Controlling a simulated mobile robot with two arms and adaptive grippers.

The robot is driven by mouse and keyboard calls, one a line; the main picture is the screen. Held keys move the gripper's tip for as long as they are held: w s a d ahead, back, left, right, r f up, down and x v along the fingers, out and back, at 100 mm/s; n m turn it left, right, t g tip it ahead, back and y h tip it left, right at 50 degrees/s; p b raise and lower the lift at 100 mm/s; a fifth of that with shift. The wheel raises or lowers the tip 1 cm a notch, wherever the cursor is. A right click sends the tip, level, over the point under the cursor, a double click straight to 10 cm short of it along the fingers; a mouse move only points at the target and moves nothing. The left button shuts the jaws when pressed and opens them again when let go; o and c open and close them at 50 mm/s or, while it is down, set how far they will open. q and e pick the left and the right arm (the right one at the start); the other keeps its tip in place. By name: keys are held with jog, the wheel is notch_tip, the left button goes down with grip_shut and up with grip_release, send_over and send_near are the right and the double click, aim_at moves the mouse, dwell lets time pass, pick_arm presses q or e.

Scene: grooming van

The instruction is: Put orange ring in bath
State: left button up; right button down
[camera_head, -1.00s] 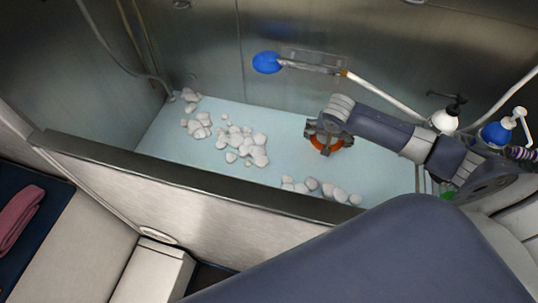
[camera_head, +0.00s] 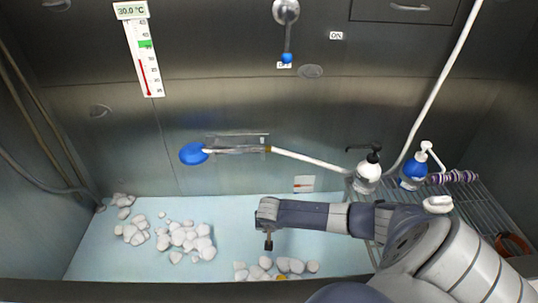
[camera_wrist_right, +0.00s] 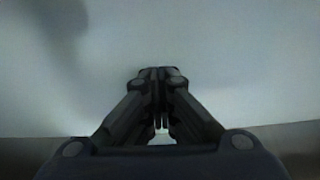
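The bath (camera_head: 230,215) is a steel tub with a pale blue floor and white foam clumps. My right gripper (camera_head: 268,243) hangs over it, and its fingers look closed together with no ring visible. The right wrist view also shows the fingers (camera_wrist_right: 157,75) together, pale floor beyond. A small yellow-orange patch (camera_head: 282,277) shows among the foam near the front rim; I cannot tell what it is. A dull orange ring-like thing (camera_head: 512,245) lies at the right end of the wire rack; I cannot tell whether it is the task's ring. My left gripper is not in view.
A white pump bottle (camera_head: 367,175) and a blue one (camera_head: 414,171) stand on the wire rack (camera_head: 480,205) at right. A blue shower head (camera_head: 193,153) with a white hose is on the back wall. The bath's dark front rim (camera_head: 150,290) crosses the bottom.

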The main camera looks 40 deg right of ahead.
jog(key=c, duration=2.3)
grip_release()
jog(key=shift+s+f, duration=0.55)
jog(key=shift+s, duration=0.05)
jog(key=o, duration=1.4)
jog(key=shift+s, duration=0.1)
jog(key=o, duration=0.9)
jog(key=shift+w+r, duration=0.15)
jog(key=shift+w, duration=0.1)
jog(key=shift+r, duration=0.2)
jog(key=shift+a+r, duration=0.1)
jog(key=shift+r, duration=0.15)
jog(key=p+v, duration=0.1)
jog(key=v, duration=1)
jog(key=shift+r+p, duration=0.15)
jog(key=shift+p, duration=0.15)
